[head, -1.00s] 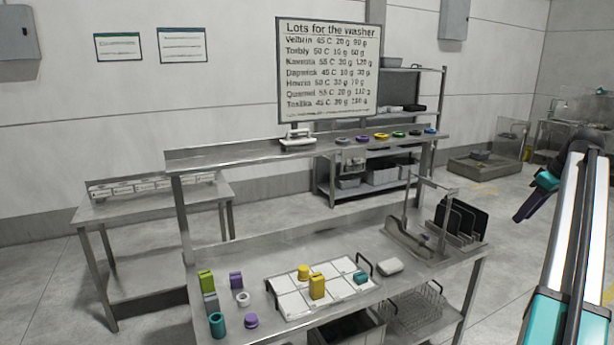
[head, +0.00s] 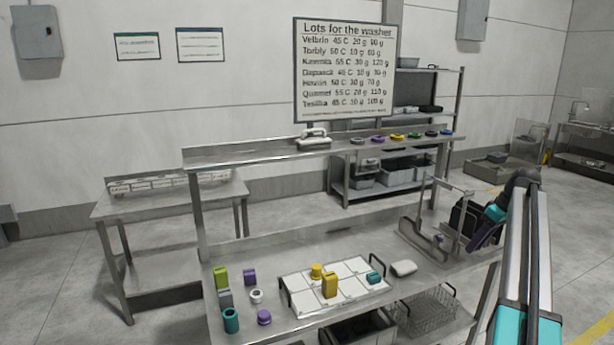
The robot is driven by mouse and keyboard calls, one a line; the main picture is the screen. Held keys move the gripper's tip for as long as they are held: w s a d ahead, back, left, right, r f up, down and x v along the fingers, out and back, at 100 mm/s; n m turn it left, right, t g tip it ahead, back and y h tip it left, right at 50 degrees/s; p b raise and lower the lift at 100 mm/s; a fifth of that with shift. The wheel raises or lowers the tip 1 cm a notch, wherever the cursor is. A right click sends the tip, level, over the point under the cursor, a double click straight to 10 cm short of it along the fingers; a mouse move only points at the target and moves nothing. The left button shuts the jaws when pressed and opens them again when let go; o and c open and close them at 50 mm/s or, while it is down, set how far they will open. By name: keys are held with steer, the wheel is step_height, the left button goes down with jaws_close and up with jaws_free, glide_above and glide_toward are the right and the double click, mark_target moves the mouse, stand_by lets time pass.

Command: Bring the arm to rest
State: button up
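My arm (head: 529,255) reaches up from the lower right of the head view, its long silver link ending in dark joints.
The steel bench (head: 245,327) holds a white tray (head: 300,298) with yellow and teal pieces, plus several coloured pieces at left. A lot sign (head: 345,70) stands behind. A side table (head: 150,199) stands left.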

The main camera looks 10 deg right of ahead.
steer(key=w+a+f+n+g+y, duration=0.1)
steer(key=a+f+n+g+y, duration=0.15)
steer(key=a+f, duration=1.8)
steer(key=s+a+f+g, duration=0.1)
steer(key=s+a+f, duration=0.2)
steer(key=a+f, duration=0.25)
steer(key=s+a+f+g+h, duration=0.1)
steer(key=s+a+f, duration=0.2)
steer(key=a+f, duration=0.3)
steer(key=s+a+f+g, duration=0.2)
steer(key=s+a+f, duration=0.15)
steer(key=f, duration=0.45)
steer(key=s+a+f+g+h, duration=0.1)
steer(key=s+a+f, duration=0.55)
steer(key=s, duration=0.25)
steer(key=s+a+f+g+h, duration=0.1)
steer(key=s+a+f+g, duration=0.1)
steer(key=s+a+f, duration=0.6)
steer(key=s+f+m+h, duration=0.1)
steer(key=s+m, duration=0.2)
steer(key=s, duration=0.6)
steer(key=s+d+f+m+h, duration=0.1)
steer(key=s+m, duration=0.3)
steer(key=s, duration=0.5)
steer(key=shift+d+f+t, duration=0.25)
steer(key=shift+d+t, duration=0.05)
steer(key=shift+t, duration=0.15)
steer(key=shift+h, duration=0.25)
